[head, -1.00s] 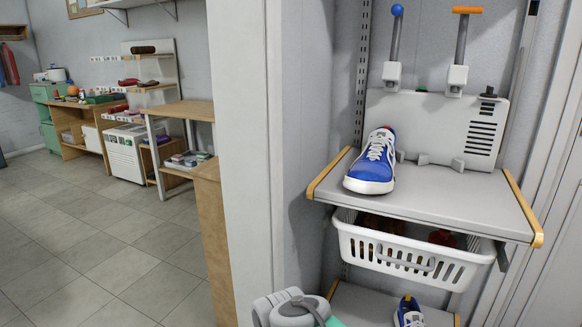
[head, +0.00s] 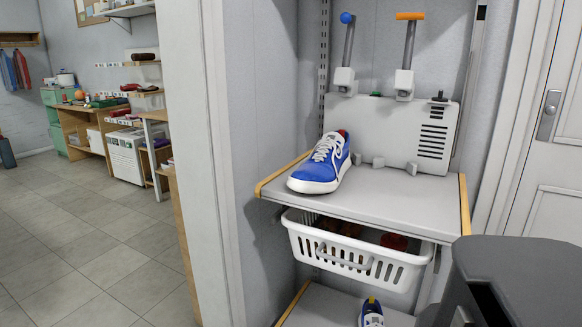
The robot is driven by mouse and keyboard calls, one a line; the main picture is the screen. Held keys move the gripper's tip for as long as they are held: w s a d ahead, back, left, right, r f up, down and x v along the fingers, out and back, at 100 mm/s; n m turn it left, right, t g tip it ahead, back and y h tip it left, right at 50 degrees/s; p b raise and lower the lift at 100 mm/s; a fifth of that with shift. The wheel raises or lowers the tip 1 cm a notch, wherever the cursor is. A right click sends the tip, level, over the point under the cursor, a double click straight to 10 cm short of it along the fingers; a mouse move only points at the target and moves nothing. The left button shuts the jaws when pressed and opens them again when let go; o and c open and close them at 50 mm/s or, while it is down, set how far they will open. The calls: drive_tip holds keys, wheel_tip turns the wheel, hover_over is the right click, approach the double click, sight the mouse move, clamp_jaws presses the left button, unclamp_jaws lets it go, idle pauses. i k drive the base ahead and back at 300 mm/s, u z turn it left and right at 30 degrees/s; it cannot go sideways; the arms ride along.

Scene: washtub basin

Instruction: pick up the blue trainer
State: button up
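A blue trainer (head: 336,158) with white toe, white laces and white sole stands upright on the grey upper shelf (head: 375,206), near its left side, toe towards me. A touch of red shows at its collar. Nothing is holding it. A second shoe (head: 372,314), blue and white with a yellow tab, is on the lower shelf, cut off by the bottom edge. A large dark grey part, which looks like mine, fills the bottom right corner. No gripper fingers show, so I cannot see the state of my gripper.
A white basket (head: 352,262) with reddish-brown things hangs under the upper shelf. A grey panel (head: 398,131) stands behind the trainer, with blue-topped (head: 346,18) and orange-topped (head: 409,16) levers above it. A wall edge (head: 195,150) stands left; open floor (head: 70,230) lies beyond.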

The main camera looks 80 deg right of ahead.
sight(324, 172)
drive_tip(key=k, duration=1.15)
